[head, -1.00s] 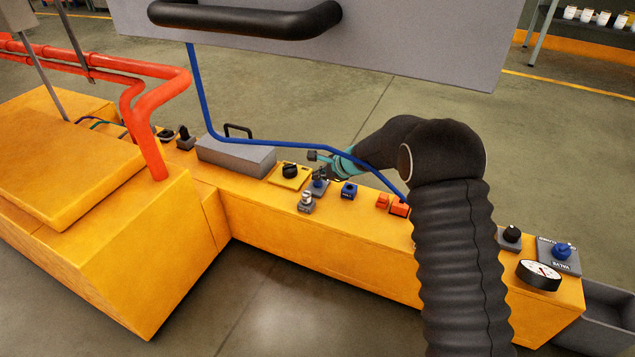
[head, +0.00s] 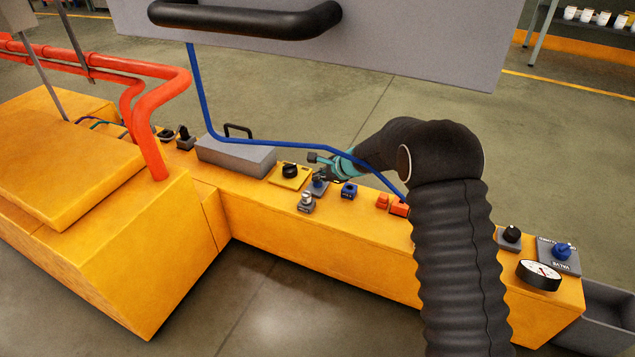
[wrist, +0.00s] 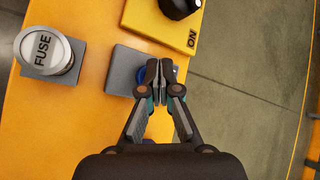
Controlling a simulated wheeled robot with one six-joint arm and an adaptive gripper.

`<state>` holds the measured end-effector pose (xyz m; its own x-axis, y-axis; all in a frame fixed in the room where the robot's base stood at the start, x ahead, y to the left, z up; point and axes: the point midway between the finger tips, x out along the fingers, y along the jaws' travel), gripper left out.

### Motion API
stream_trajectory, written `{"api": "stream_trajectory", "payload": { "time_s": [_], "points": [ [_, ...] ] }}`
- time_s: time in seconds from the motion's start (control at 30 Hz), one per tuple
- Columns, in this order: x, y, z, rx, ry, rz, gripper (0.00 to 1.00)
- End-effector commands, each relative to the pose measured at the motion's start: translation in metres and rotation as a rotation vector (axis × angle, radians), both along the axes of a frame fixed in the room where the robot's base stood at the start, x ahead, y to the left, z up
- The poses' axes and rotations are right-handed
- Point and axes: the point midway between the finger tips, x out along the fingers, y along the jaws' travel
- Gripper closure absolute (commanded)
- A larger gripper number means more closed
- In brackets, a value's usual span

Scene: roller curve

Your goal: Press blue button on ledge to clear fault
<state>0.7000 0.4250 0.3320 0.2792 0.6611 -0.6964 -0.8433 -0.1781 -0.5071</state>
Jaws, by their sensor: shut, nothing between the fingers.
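A blue button (wrist: 141,75) sits on a small grey plate (wrist: 118,72) on the yellow ledge (head: 270,215). In the wrist view, my gripper (wrist: 160,68) covers most of it, leaving a blue edge visible on the left. My gripper (head: 324,176) also shows small in the head view, right at this grey plate. Its fingers are closed together and hold nothing. I cannot tell whether the fingertips touch the button. The same button shows only as a small blue patch in the head view (head: 318,184).
A yellow ON plate with a black knob (head: 290,171), a FUSE piece (head: 306,202) and a blue block (head: 349,190) stand close by. Orange blocks (head: 399,207) are farther right. A blue cable (head: 270,142) runs above the ledge. Another blue knob (head: 562,250) is at the right end.

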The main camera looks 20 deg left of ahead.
Motion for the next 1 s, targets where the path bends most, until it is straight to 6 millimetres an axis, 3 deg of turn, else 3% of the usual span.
{"api": "stream_trajectory", "payload": {
  "time_s": [0.67,1.0],
  "points": [
    [0.000,0.000,-0.004,-0.001,0.001,0.000,1.00],
    [0.000,0.000,0.011,-0.001,0.001,0.000,1.00]
  ]
}}
